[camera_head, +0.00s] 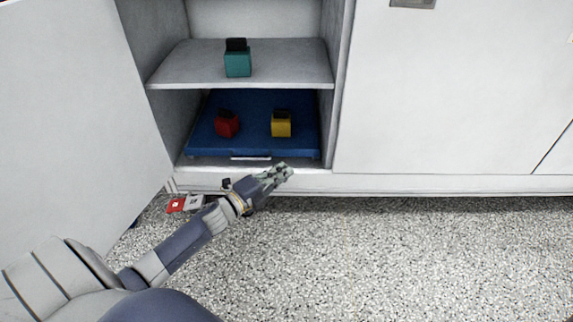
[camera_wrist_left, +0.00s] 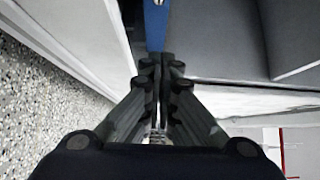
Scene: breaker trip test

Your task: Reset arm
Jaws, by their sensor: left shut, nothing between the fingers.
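My left gripper (camera_head: 282,172) is in front of the open cabinet, by the front edge of its bottom. Its fingers are shut and empty, and they also show closed together in the left wrist view (camera_wrist_left: 160,68). Behind it, in the lower compartment, lies a blue tray (camera_head: 253,145) with a red block (camera_head: 227,124) on its left and a yellow block (camera_head: 281,125) on its right. Both blocks have a dark top part. A teal block (camera_head: 238,64) with a dark top stands on the shelf above. My right gripper is not in view.
The cabinet shelf (camera_head: 290,70) is above the blue tray. An open white door (camera_head: 70,120) stands at the left, and closed white panels (camera_head: 450,100) are at the right. Red and white tags (camera_head: 176,205) show low by the door. The speckled floor (camera_head: 400,260) is clear.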

